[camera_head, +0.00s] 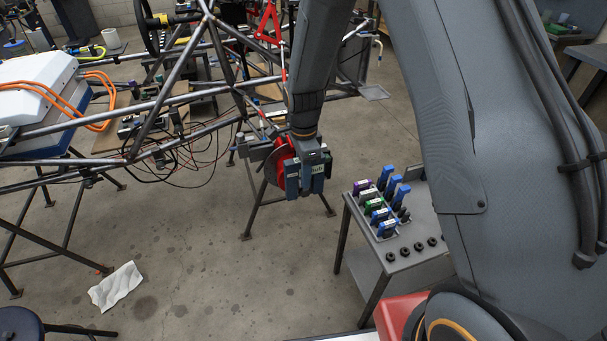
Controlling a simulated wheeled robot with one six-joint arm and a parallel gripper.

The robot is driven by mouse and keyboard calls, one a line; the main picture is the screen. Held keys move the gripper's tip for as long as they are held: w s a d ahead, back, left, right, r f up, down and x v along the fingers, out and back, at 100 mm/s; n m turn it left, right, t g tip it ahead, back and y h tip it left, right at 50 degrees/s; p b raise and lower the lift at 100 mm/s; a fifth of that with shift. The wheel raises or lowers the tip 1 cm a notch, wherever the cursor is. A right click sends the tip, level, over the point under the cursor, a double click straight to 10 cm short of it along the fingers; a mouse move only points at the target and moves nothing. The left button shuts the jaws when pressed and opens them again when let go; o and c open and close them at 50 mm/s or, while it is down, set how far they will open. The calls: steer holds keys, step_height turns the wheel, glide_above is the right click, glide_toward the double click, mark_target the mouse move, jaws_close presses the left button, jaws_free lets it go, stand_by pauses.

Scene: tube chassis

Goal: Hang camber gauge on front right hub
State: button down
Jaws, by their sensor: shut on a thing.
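The front hub (274,163), with a red part and a round disc, sits at the end of the tube chassis (185,115), near the middle of the head view. My gripper (304,183) hangs down at the hub's right side and overlaps it in the picture. It is shut on a small grey-blue thing with a pale label, which looks like the camber gauge (317,170). My fingers hide much of the gauge and part of the hub. I cannot tell whether the gauge touches the hub.
A grey cart (352,222) with blue-handled tools (384,179) and several dark round parts stands right of the hub. A stand (247,226) is under the hub. Loose wires hang from the chassis at left. A white cloth (116,287) lies on open floor.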

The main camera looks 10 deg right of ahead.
steer(key=shift+r+p, duration=0.35)
steer(key=shift+p, duration=0.4)
stand_by(1.2)
steer(key=shift+f, duration=0.15)
stand_by(0.3)
steer(key=shift+f+b, duration=0.65)
steer(key=shift+f, duration=0.6)
steer(key=shift+r, duration=0.1)
steer(key=shift+r+p, duration=0.75)
steer(key=shift+r, duration=0.2)
steer(key=shift+r+p, duration=0.35)
steer(key=shift+p, duration=0.25)
stand_by(0.8)
steer(key=shift+f, duration=0.15)
stand_by(1.7)
